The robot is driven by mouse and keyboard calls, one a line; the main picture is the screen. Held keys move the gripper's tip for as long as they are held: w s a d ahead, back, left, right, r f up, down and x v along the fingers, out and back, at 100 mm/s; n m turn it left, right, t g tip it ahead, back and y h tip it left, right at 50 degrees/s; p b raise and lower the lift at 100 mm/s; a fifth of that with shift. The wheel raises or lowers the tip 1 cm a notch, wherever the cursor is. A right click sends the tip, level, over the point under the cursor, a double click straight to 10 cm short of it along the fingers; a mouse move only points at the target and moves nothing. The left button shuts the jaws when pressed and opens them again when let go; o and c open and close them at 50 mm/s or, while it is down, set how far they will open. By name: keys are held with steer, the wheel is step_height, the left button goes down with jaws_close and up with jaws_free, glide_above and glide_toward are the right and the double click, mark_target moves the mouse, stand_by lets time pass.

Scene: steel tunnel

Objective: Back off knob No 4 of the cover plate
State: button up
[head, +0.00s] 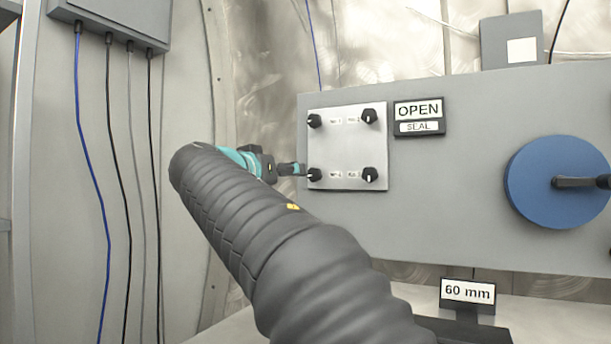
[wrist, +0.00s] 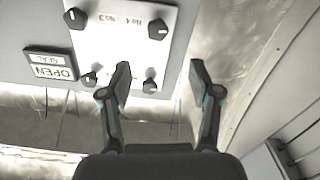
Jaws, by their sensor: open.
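The cover plate (head: 347,146) is a pale square with a black knob at each corner. In the wrist view it shows upside down, and the label by knob No 4 (wrist: 158,26) reads there. In the head view that knob (head: 315,174) is at the plate's lower left. My gripper (wrist: 160,72) is open and empty, with its two fingers spread apart. In the wrist view the knob lies beyond the fingertips, not visibly between them. In the head view my gripper (head: 292,169) is just left of the knob; whether they touch cannot be told.
Knob No 3 (wrist: 75,18) is beside No 4, with two more knobs along the plate's other edge. An OPEN/SEAL sign (head: 419,116) is right of the plate. A blue wheel (head: 553,182) with a black handle stands farther right. A 60 mm sign (head: 467,291) is below. Cables hang at left.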

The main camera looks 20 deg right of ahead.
mark_target(313, 174)
steer(key=p+x, duration=0.3)
steer(key=x, duration=1)
steer(key=shift+s+d, duration=0.1)
steer(key=shift+d, duration=0.05)
steer(key=c, duration=1)
steer(key=shift+c, duration=0.8)
